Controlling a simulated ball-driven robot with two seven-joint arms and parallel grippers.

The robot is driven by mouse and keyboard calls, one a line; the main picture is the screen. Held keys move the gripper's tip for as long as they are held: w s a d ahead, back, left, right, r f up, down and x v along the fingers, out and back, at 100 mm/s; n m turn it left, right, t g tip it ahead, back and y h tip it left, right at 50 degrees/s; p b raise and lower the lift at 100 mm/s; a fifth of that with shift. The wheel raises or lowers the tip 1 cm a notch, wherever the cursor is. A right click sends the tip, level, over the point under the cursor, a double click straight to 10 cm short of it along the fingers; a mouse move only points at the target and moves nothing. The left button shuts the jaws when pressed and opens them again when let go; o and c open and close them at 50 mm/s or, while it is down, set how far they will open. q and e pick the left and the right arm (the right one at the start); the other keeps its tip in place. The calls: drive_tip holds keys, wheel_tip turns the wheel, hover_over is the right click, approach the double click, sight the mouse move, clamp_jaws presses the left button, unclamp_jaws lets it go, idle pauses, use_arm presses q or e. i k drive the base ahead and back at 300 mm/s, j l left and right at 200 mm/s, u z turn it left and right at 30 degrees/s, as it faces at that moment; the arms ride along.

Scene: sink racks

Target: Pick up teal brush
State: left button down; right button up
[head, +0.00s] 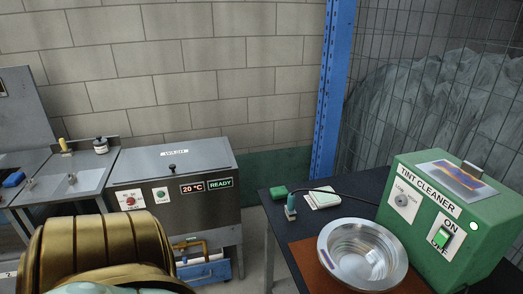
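Neither of my grippers is in view, and nothing is seen touching the teal tool. A large gold and pale green part of my own body fills the lower left.
A shiny metal bowl (345,273) sits on a brown mat, beside the green tint cleaner (452,205). A green block (279,191) and white pad (322,200) lie near the teal tool, with a black cable close by. A steel wash unit (160,172) stands left, across a gap.

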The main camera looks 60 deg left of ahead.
sight(290, 211)
drive_tip(key=j+u, duration=0.1)
drive_tip(key=u, duration=0.35)
drive_tip(key=k+j+u, duration=0.1)
drive_tip(key=u, duration=0.4)
drive_tip(key=j+u, duration=0.1)
drive_tip(key=u, duration=0.35)
